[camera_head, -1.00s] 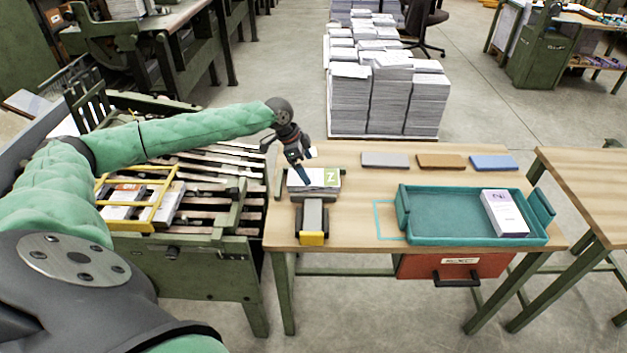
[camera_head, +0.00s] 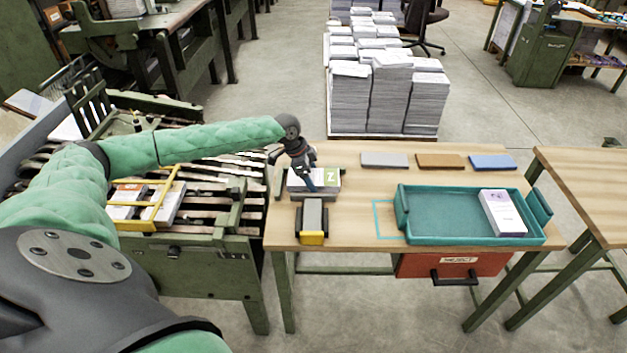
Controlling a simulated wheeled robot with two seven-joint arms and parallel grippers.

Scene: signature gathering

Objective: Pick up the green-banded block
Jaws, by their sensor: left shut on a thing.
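The green-banded block (camera_head: 331,177) is a white stack with a green end marked with a white "Z". It lies on the left part of the wooden table, just behind a grey and yellow device. My left gripper (camera_head: 308,184) reaches down over the block from behind and is shut on it. The gripper covers part of the block's top and left side. I cannot tell whether the block is clear of the surface under it. My right gripper does not show.
A teal tray (camera_head: 402,222) holding a white and purple block (camera_head: 503,213) stands on the right. A grey and yellow device (camera_head: 312,222) sits in front. Grey (camera_head: 384,160), brown (camera_head: 440,161) and blue (camera_head: 492,162) pads line the back. A teal outline marks bare table between.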

